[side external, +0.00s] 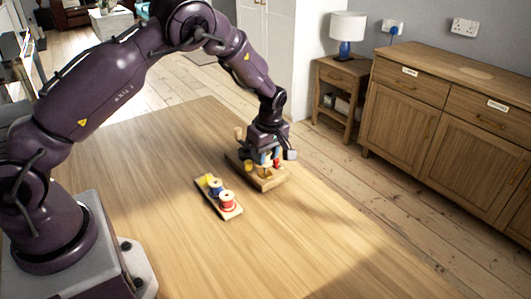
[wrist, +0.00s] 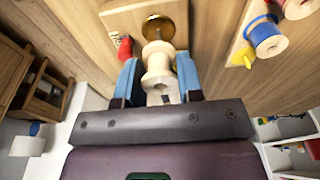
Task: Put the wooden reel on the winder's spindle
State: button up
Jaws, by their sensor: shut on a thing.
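My gripper (wrist: 158,82) is shut on the pale wooden reel (wrist: 157,66), with a blue finger on each side of it. In the side view my gripper (side external: 267,158) is low over the winder's wooden base (side external: 270,184), and the reel is mostly hidden there. In the wrist view the winder (wrist: 203,14) shows a round brass part (wrist: 158,26) just beyond the reel's far end, roughly in line with it. The spindle itself is hard to make out, and I cannot tell whether the reel touches it.
A wooden rack (side external: 232,213) beside the winder holds a red reel (side external: 227,202), a blue reel (side external: 215,188) and a yellow piece (side external: 209,179). A red part (wrist: 125,49) is close to my left-hand finger. The table (side external: 150,160) is otherwise clear.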

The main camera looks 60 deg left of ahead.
aim_at(267, 163)
jog(key=shift+f, duration=1.7)
jog(key=o, duration=1)
jog(key=shift+w, duration=0.1)
jog(key=shift+r, duration=3.55)
